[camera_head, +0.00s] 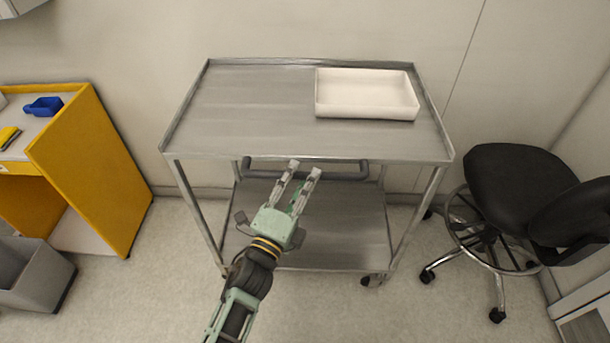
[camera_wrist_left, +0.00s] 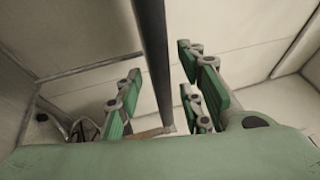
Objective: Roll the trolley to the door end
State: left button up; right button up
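The trolley (camera_head: 250,105) is a grey metal cart with a top tray and a lower shelf (camera_head: 330,235). Its dark handle bar (camera_head: 345,173) runs along the near side just below the top. My left gripper (camera_head: 304,168) is at the middle of this bar, with its fingers apart. In the left wrist view the dark bar (camera_wrist_left: 154,55) shows in the gap between the green-padded fingers (camera_wrist_left: 163,95), with clear space on both sides. I cannot tell how deep the bar sits between them. My right gripper is not in view.
A white open tray (camera_head: 365,112) lies on the trolley's top at right. A black wheeled chair (camera_head: 520,190) stands close on the right. A yellow-sided desk (camera_head: 90,160) and a grey bin (camera_head: 35,275) are at left. A wall is behind; floor shows between desk and trolley.

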pick_arm(q)
jog(key=v, duration=1)
jog(key=shift+s, duration=0.1)
jog(key=s+a+f+n+g+y+p, duration=0.1)
jog(key=s+a+f+n+g+y, duration=0.2)
jog(key=f, duration=0.8)
jog(key=s+a+f+n+g+y, duration=0.1)
jog(key=s+a+f+n+g, duration=0.2)
jog(key=f, duration=0.7)
jog(key=s+a+f+n+g+y+p, duration=0.1)
jog(key=s+f+n+g, duration=0.3)
jog(key=f, duration=0.7)
jog(key=s+a+f+n+g+y, duration=0.1)
jog(key=s+a+f+n+g, duration=0.1)
jog(key=s+f, duration=0.4)
jog(key=s+a+f+n+g+y, duration=0.1)
jog(key=s+a+f+n, duration=0.4)
jog(key=s, duration=0.8)
jog(key=s+a+f+n+g+y, duration=0.1)
jog(key=s+a+f+n+g, duration=0.3)
jog(key=s+f, duration=0.3)
jog(key=s, duration=0.3)
jog(key=shift+s+a+f+p, duration=0.25)
jog(key=shift+s+p, duration=0.1)
